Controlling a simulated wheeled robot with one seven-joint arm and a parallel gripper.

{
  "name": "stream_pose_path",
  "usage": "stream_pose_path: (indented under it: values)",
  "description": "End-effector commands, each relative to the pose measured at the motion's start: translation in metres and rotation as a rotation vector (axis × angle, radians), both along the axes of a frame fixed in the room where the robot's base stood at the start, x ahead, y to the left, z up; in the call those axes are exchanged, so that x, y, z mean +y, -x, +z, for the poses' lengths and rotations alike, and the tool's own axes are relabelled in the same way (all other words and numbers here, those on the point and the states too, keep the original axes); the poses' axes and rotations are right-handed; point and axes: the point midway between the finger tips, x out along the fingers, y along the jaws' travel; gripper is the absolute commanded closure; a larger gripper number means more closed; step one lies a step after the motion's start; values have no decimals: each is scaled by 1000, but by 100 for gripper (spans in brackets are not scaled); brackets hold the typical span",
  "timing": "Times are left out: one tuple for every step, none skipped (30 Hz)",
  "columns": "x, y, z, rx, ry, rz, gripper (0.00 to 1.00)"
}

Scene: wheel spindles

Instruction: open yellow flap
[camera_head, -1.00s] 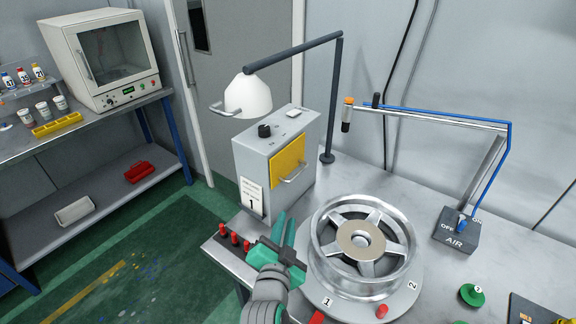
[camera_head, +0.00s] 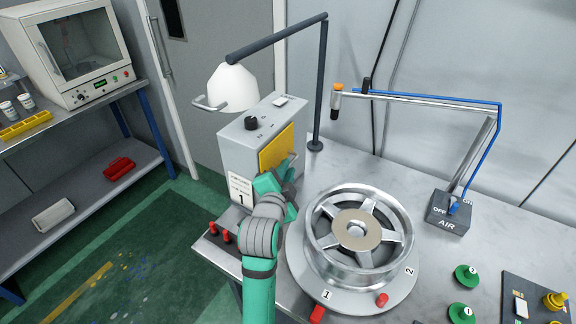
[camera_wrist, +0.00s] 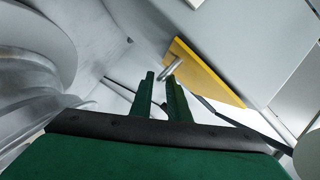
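The yellow flap (camera_head: 275,150) is on the front of a grey box (camera_head: 240,152) and looks closed in the head view. It also shows in the wrist view (camera_wrist: 205,75). Its metal handle (camera_wrist: 169,70) lies just past my fingertips, close to the gap between them. My gripper (camera_head: 290,168) is at the flap's lower front, and my arm hides part of the flap and most of the handle there. In the wrist view my gripper's two green fingers (camera_wrist: 160,78) are apart, with a gap between them. I cannot tell whether they touch the handle.
A spoked metal wheel (camera_head: 358,232) on a round base stands close to the right of my arm. A white lamp (camera_head: 232,88) hangs above the box. Red pegs (camera_head: 220,232) stand at the bench's left edge. An AIR switch box (camera_head: 450,212) stands at the right.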

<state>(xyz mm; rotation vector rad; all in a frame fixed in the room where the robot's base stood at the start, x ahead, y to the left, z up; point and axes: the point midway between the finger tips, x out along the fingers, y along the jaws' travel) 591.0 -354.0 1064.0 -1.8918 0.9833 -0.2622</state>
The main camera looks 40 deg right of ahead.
Motion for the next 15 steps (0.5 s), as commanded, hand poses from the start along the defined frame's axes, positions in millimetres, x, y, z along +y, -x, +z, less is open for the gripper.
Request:
stream_pose_path:
  values:
    - [-6, -4, -2, 1, -1, -2, 85]
    - [-8, -7, -3, 1, -1, -2, 85]
    - [-11, -10, -4, 2, 0, -1, 85]
    - [-13, -12, -4, 1, -1, -1, 85]
    - [-14, -13, -4, 0, 0, 0, 85]
    - [-16, -15, -5, 1, 0, 1, 85]
    - [-17, -16, -6, 1, 0, 1, 85]
    - [-17, -17, -6, 1, 0, 2, 85]
    - [-18, -18, -6, 1, 0, 2, 85]
    - [-18, -18, -6, 1, 0, 2, 85]
    - [-19, -19, -6, 1, 0, 2, 85]
    - [-19, -19, -6, 1, 0, 2, 85]
    - [-19, -19, -6, 1, 0, 2, 85]
    - [-19, -19, -6, 1, 0, 2, 85]
    - [-19, -19, -6, 1, 0, 2, 85]
